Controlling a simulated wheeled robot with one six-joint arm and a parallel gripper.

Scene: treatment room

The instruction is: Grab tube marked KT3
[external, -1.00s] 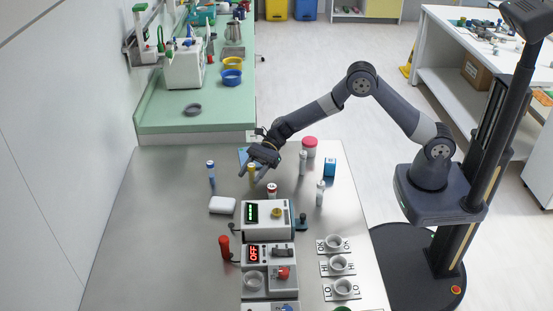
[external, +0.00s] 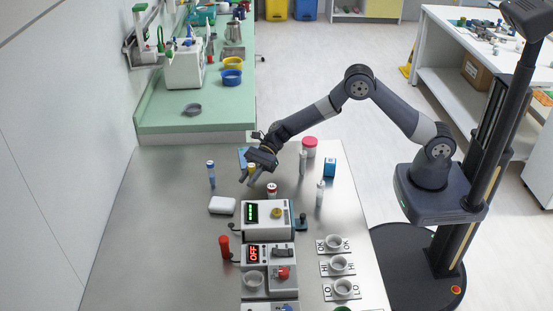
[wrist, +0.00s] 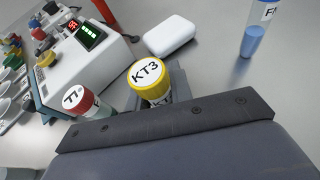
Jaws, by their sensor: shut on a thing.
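The tube marked KT3 (wrist: 150,78) has a yellow cap with a white label reading KT3, and KT is partly legible on its side. My gripper (wrist: 168,92) is shut around this tube just below the cap in the wrist view. In the external view my gripper (external: 251,176) is low over the steel table, and the yellow-capped tube (external: 251,168) shows partly hidden behind it. The lower part of the tube is hidden, so I cannot tell whether it touches the table.
A white block (wrist: 170,36), a blue-capped tube (external: 211,173) and a device with a green display (external: 266,219) are nearby. The table's left part is clear.

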